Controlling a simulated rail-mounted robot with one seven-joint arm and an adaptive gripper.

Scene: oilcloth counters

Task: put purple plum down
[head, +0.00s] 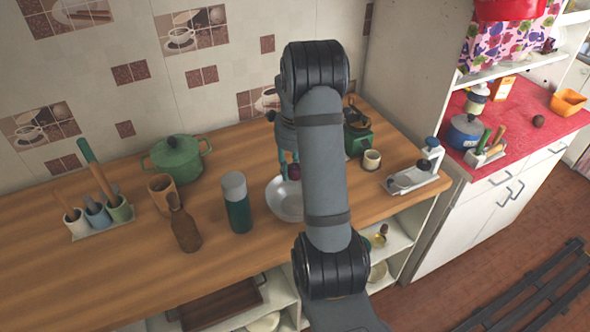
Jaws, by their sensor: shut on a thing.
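The purple plum (294,172) is a small dark round thing between the fingers of my gripper (289,168). My gripper is shut on it and points down. The plum shows over the far part of a pale metal bowl (283,209) on the wooden counter. I cannot tell whether the plum touches the bowl. My own arm hides the right side of the bowl and part of the gripper.
A green flask (238,206), a brown bottle (184,228) and a green pot (175,159) stand left of the bowl. A small cup (371,160) and a clamp-like metal device (412,177) are to the right. The front left of the wooden counter (100,278) is clear.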

